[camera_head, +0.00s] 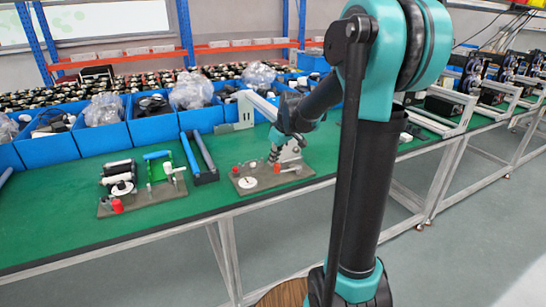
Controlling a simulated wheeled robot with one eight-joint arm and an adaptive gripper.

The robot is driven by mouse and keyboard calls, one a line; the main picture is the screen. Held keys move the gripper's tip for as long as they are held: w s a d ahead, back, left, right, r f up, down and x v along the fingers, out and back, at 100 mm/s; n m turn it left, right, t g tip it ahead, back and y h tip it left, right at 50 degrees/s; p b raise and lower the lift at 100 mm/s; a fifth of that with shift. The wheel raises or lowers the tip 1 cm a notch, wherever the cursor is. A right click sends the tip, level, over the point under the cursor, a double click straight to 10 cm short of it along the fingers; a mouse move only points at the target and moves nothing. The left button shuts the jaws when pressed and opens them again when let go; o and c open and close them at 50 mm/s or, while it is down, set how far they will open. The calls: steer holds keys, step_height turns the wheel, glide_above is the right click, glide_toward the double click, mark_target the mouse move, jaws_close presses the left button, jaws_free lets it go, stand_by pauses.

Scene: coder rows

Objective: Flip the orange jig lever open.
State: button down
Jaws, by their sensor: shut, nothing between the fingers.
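Two brown jig plates lie on the green bench. The right jig plate (258,187) carries a white disc (247,183) and small orange-red parts; one of them (277,168) stands just left of my gripper. I cannot tell which part is the lever or how it is set. My gripper (290,162) points down over the right jig, close to its back right part. It looks shut with nothing held; touching or apart cannot be told at this size. The left jig plate (150,204) has a red-orange part (117,206) at its front left and is clear of my gripper.
Blue bins (102,138) with clear plastic bags line the bench behind the jigs. A blue-and-black frame (205,165) lies between the jigs. The green bench top (60,220) is bare at the left front. More bench with black devices (447,108) runs right.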

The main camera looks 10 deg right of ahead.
steer(key=s+n, duration=0.1)
steer(key=n, duration=0.1)
steer(key=s+d+n+g, duration=0.1)
steer(key=s, duration=0.1)
steer(key=shift+s+n+y, duration=0.1)
steer(key=shift+n+y, duration=0.3)
steer(key=shift+s+d, duration=0.15)
steer(key=shift+s, duration=0.35)
steer(key=shift+s+d, duration=0.1)
steer(key=shift+r, duration=0.1)
